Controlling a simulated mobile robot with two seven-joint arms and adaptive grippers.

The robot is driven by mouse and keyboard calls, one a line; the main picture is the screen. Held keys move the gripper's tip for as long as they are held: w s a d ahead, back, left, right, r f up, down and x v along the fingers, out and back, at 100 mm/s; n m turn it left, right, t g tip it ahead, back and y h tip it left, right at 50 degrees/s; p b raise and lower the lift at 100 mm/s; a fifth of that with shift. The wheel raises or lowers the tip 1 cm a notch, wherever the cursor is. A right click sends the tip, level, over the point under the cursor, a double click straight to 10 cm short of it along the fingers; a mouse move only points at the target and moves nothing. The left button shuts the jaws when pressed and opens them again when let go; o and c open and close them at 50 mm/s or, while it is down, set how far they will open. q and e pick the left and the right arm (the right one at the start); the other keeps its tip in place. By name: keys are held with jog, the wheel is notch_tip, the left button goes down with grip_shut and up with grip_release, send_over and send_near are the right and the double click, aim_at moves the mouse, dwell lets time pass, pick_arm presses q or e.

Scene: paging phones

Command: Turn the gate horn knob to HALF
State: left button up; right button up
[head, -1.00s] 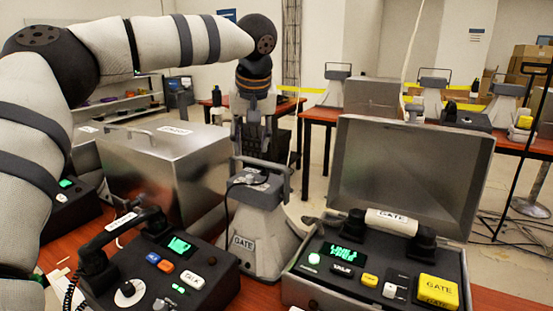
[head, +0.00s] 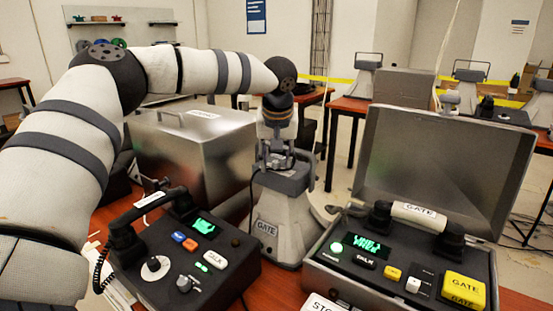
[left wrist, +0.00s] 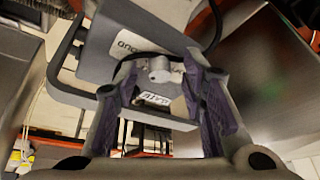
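The gate horn (head: 282,222) is a grey tapered unit with a GATE label, standing between the two phone sets. My left gripper (head: 276,155) is right over its top, pointing down. In the left wrist view the horn's grey top (left wrist: 105,62) carries a small grey knob (left wrist: 160,72) with a LOUD label beside it. The knob shows between my left gripper's fingers (left wrist: 158,100), which are apart. I cannot tell whether either finger touches it. Other markings around the knob are hidden or too small to read, so its setting is unclear. My right gripper is not in view.
A dark desk phone (head: 190,250) with a handset and knob stands left of the horn. A GATE phone (head: 400,262) in an open metal case stands right. A closed metal box (head: 195,150) is close behind on the left. More tables and horns stand farther back.

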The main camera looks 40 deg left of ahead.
pick_arm(q)
grip_shut()
jog(key=shift+n, duration=0.4)
jog(key=shift+w+d+n+g+y, duration=0.1)
jog(key=shift+n+g+y, duration=0.3)
jog(key=shift+n, duration=0.8)
jog(key=shift+n+g, duration=0.6)
jog(key=shift+n, duration=0.9)
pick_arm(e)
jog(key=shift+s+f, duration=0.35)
